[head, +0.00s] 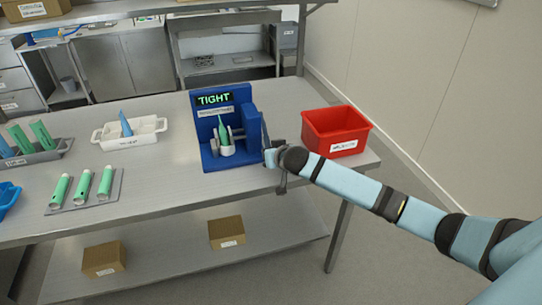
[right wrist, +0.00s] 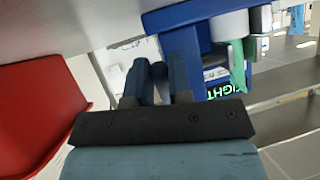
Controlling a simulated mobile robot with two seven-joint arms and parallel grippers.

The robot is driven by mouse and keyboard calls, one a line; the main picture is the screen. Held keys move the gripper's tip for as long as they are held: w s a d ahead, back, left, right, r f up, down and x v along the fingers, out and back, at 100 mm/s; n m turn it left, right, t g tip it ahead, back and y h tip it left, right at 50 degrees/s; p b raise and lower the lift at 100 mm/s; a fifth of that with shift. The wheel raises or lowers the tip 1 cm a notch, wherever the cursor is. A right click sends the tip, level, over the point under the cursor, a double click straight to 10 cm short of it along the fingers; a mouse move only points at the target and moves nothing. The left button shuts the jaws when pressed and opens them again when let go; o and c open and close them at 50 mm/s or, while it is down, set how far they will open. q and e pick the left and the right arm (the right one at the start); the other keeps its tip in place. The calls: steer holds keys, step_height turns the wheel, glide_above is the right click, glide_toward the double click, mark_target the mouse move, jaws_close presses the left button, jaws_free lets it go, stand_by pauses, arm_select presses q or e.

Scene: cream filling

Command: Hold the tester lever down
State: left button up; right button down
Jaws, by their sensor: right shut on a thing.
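The blue tester (head: 212,160) stands on the steel table, its display (head: 214,99) lit green with "TIGHT". A green tube (head: 224,135) with a pointed tip stands upright in the tester's white holder. My right gripper (head: 267,147) is at the tester's right side, shut on the tester lever, which the gripper mostly hides. In the right wrist view the fingers (right wrist: 158,80) are close together by the tester's blue body (right wrist: 182,42). The lever's exact angle cannot be told. My left gripper is not in view.
A red bin (head: 337,120) stands just right of my right gripper. A white tray (head: 104,136) holding a blue cone is left of the tester. Green tubes lie on a grey tray (head: 87,207) farther left. The table in front of the tester is clear.

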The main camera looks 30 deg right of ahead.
stand_by(0.4)
steer(key=c, duration=1)
jaws_free()
steer(key=shift+c, duration=0.2)
steer(key=shift+s, duration=0.25)
steer(key=v, duration=1.3)
steer(key=shift+p, duration=0.3)
steer(key=shift+r, duration=0.15)
